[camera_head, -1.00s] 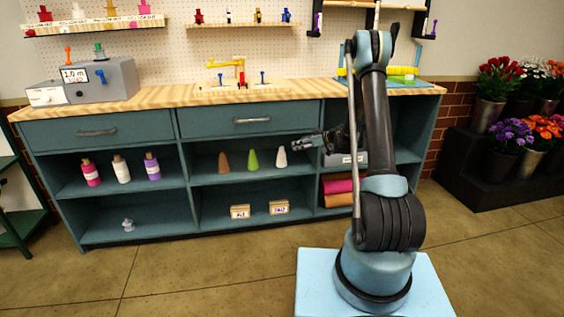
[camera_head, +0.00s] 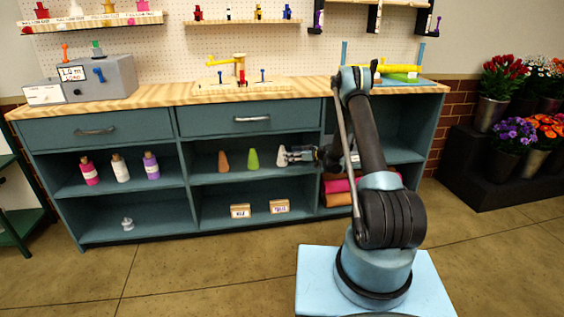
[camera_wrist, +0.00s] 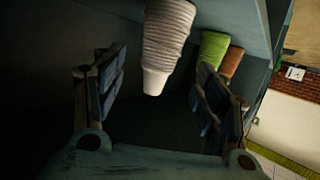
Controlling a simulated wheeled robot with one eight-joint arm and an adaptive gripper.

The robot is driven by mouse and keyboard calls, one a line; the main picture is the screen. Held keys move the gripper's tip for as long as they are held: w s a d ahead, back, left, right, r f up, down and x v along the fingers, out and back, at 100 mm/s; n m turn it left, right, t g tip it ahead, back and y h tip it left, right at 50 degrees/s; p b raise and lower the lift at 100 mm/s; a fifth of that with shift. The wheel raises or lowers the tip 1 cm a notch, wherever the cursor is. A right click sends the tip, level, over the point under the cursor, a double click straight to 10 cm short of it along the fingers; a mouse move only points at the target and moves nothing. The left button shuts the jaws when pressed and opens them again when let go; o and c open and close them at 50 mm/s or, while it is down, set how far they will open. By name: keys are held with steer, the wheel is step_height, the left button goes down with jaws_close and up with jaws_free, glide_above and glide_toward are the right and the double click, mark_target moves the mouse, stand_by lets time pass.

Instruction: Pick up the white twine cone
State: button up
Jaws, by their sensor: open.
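The white twine cone (camera_head: 281,157) stands upright on the middle shelf of the cabinet, rightmost in a row of cones. In the wrist view the ribbed white cone (camera_wrist: 167,42) lies between the lines of my two fingers, toward the top of the picture. My gripper (camera_head: 291,156) is at the cone's right side and overlaps its edge in the head view. In the wrist view my gripper (camera_wrist: 157,92) is open, one dark finger on each side, with nothing clamped. Whether a finger touches the cone cannot be told.
A green cone (camera_head: 253,159) and a brown cone (camera_head: 222,161) stand left of the white one. The upper board (camera_head: 240,145) and the divider on the right bound the bay. Two small labelled boxes (camera_head: 240,211) sit on the shelf below. The left part of the cone shelf is clear.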

mark_target(282, 156)
steer(key=shift+x, duration=3.5)
steer(key=shift+w+d, duration=0.1)
steer(key=shift+c, duration=0.2)
steer(key=c, duration=1.2)
